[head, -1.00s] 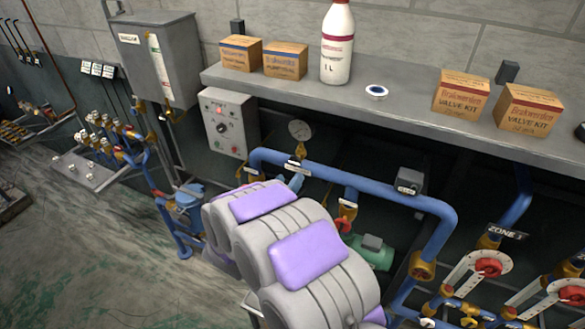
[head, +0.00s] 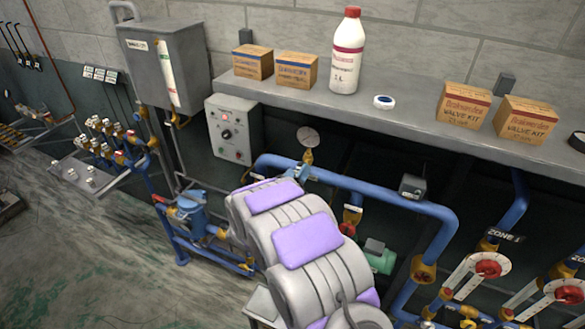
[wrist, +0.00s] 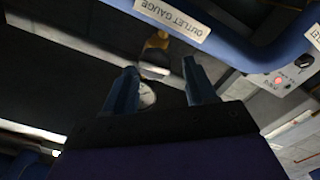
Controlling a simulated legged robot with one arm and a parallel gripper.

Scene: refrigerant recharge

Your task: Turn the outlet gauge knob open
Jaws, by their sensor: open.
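The round outlet gauge (head: 308,137) stands on a brass valve fitting (head: 308,157) above the blue pipe. My gripper (head: 299,173) is at the pipe, just below that fitting, partly hidden behind my arm. In the wrist view my gripper (wrist: 160,82) is open, with two blue fingers apart. The brass knob (wrist: 156,52) shows beyond and between the fingertips, apart from them as far as I can tell. Part of the gauge (wrist: 146,95) shows beside the left finger. The OUTLET GAUGE label (wrist: 172,18) is on the blue pipe above.
The blue pipe (head: 370,186) runs close by my gripper. A grey control box (head: 229,130) is on the wall left of the gauge. A shelf (head: 410,122) with boxes and a white bottle (head: 347,55) overhangs above. Red-handled valves (head: 487,268) are at lower right.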

